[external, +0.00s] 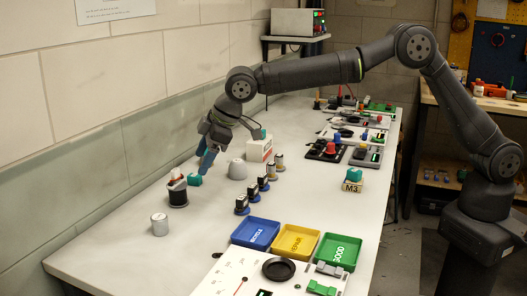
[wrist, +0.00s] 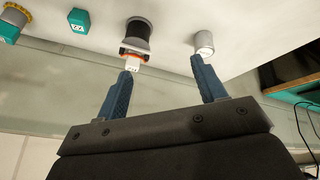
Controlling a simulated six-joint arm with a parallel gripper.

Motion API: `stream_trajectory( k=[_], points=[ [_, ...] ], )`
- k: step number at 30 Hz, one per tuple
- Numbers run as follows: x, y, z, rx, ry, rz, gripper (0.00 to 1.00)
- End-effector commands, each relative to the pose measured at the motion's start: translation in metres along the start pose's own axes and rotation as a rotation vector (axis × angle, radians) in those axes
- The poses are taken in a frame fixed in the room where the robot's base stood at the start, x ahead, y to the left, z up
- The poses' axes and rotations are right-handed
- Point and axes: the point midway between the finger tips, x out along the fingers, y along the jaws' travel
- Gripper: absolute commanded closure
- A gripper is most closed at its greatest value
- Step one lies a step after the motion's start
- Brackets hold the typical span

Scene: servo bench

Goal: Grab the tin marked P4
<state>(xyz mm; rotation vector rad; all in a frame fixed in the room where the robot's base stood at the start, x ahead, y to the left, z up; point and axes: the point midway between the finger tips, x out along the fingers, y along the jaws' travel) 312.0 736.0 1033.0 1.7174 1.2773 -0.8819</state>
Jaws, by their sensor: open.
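A small silver tin (external: 159,225) stands upright near the front left of the bench; any mark on it is too small to read. In the wrist view a silver tin (wrist: 204,42) shows just beyond my right fingertip. My gripper (external: 207,165) is open and empty, its blue fingers pointing down above the bench near the wall, farther back than the tin. In the wrist view the gap between the fingertips (wrist: 162,65) holds nothing. I see no readable P4 mark.
A dark cylinder with an orange-red top (external: 177,194) stands between my gripper and the tin. A teal block (external: 194,180) and a grey dome (external: 237,169) are nearby. Blue (external: 233,238), yellow (external: 275,244) and green (external: 319,256) trays lie right of the tin. The wall borders the left.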

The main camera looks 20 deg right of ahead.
Motion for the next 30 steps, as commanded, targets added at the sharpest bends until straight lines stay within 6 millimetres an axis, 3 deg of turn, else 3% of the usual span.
stream_trajectory(
  k=[1,3,7,11,25,30],
  points=[
    [-0.002,-0.021,-0.014,0.033,0.022,-0.048,0.36],
    [-0.004,-0.042,-0.028,0.073,0.042,-0.102,0.36],
    [-0.007,-0.061,-0.04,0.109,0.059,-0.155,0.36],
    [0.007,-0.066,-0.042,0.116,0.059,-0.163,0.36],
    [0.09,-0.078,-0.046,0.114,0.058,-0.16,0.36],
    [0.107,-0.08,-0.048,0.114,0.06,-0.16,0.36]
  ],
)
